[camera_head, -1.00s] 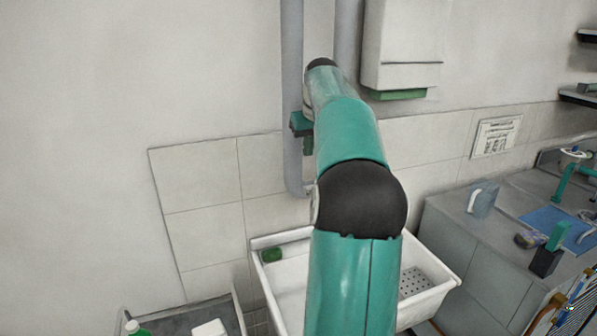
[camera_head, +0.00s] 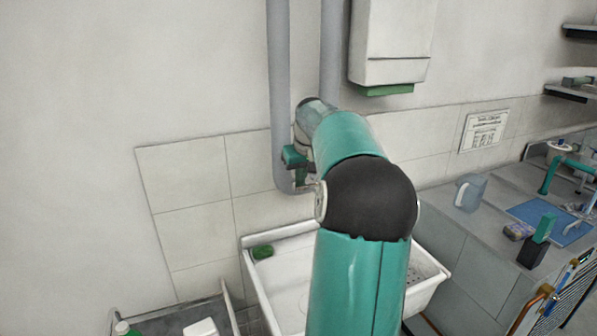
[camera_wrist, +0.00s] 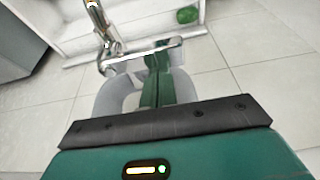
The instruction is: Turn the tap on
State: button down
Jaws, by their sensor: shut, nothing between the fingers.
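The chrome tap (camera_wrist: 107,42) shows in the wrist view at upper left, with a thin chrome bar (camera_wrist: 150,54) reaching right from it. My gripper's green fingers (camera_wrist: 156,82) are together and empty, with their tips close to the bar; I cannot tell if they touch it. In the head view my gripper (camera_head: 299,172) is by the wall pipes, above the back of the white sink (camera_head: 262,296). My arm hides the tap there. The sink also shows at the top of the wrist view (camera_wrist: 142,12).
A green sponge-like item (camera_head: 263,252) lies on the sink's back left corner. A white wall box (camera_head: 391,45) hangs above, right of the grey pipes (camera_head: 279,90). A counter at right holds a clear jug (camera_head: 470,192) and a blue mat (camera_head: 550,224).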

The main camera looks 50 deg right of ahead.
aim_at(303, 185)
jog(key=shift+s+a+r, duration=0.1)
jog(key=shift+s+a+n, duration=0.2)
jog(key=shift+n, duration=0.5)
jog(key=shift+s+a+n+y, duration=0.3)
jog(key=shift+n+y, duration=0.2)
jog(key=shift+n, duration=0.3)
jog(key=n, duration=0.1)
jog(key=s+n+y, duration=0.1)
jog(key=n, duration=0.1)
jog(key=shift+s+a+t, duration=0.25)
jog(key=shift+a+t, duration=0.05)
jog(key=shift+a, duration=0.05)
jog(key=s+n+y, duration=0.1)
jog(key=n, duration=0.2)
jog(key=shift+s+a, duration=0.1)
jog(key=shift+s, duration=0.5)
